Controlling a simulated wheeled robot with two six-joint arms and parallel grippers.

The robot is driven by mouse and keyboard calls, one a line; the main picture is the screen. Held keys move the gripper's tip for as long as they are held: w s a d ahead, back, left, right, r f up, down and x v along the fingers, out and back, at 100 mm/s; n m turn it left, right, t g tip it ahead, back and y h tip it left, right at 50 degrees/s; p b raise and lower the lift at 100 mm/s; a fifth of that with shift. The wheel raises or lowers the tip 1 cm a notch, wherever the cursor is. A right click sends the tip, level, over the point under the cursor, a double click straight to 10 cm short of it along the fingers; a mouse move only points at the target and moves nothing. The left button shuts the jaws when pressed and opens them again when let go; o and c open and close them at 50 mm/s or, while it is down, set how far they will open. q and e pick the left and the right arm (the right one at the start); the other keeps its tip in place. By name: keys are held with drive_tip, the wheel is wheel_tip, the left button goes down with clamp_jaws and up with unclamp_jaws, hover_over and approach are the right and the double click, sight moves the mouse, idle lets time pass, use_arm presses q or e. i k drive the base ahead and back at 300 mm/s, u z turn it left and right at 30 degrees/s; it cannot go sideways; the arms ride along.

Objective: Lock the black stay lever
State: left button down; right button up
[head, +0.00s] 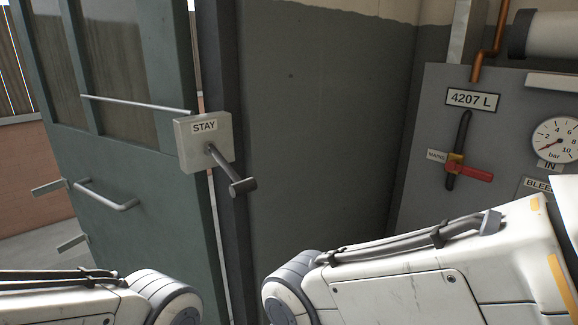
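The black stay lever (227,169) sticks out from a pale grey box labelled STAY (187,153), left of the picture's middle. The lever slants down and to the right from its pivot and ends in a dark cylindrical knob (243,187). The box sits at the dark door post beside the green door (150,190). A thin pale rod (135,104) runs left from the box across the door. Only links of my two arms show along the bottom; neither gripper is in view, and nothing of mine touches the lever.
The door has a bar handle (108,198) and stands open beside a brick wall (30,190) at the left. On the right, a grey panel (425,115) carries a MAINS valve with a red handle (472,173) and a pressure gauge (556,139). A bare dark wall (315,130) lies between.

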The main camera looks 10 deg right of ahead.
sight(240, 187)
drive_tip(key=z, duration=0.05)
drive_tip(key=i, duration=0.5)
drive_tip(key=k, duration=0.5)
drive_tip(key=u, duration=1.05)
drive_tip(key=k, duration=1)
drive_tip(key=z, duration=1.25)
drive_tip(key=i, duration=0.5)
drive_tip(key=u, duration=0.1)
